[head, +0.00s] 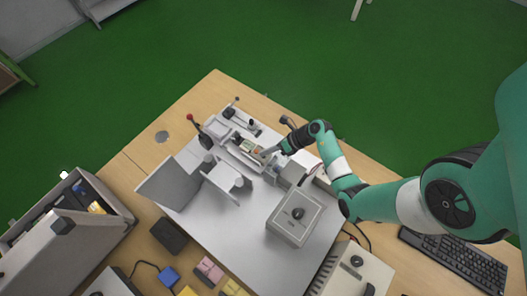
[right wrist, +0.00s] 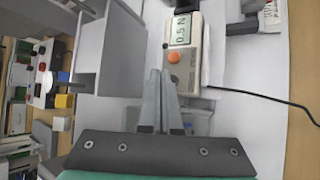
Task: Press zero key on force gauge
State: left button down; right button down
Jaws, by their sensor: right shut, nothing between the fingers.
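The force gauge (right wrist: 191,58) is a beige box with a greenish display (right wrist: 181,29) showing dark digits and an N. An orange round key (right wrist: 174,57) sits below the display, and a small dark key lies just under it, close to my fingers. In the head view the gauge (head: 249,146) is small, on the test stand. My right gripper (right wrist: 160,73) is shut and empty, its tips beside the gauge's lower keys; I cannot tell if they touch. It also shows in the head view (head: 268,154). My left gripper is not in view.
A grey upright panel (head: 168,184) stands left of the stand. A grey box with a black knob (head: 294,217) is in front. A black cable (right wrist: 265,96) runs right from the gauge. A keyboard (head: 454,260) lies at the right.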

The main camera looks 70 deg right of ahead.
jog(key=shift+f, duration=0.4)
jog(key=shift+f, duration=0.35)
dwell(0.6)
dwell(0.3)
jog(key=shift+r+p, duration=0.7)
jog(key=shift+r, duration=0.1)
notch_tip(320, 180, up, 5)
jog(key=p, duration=0.5)
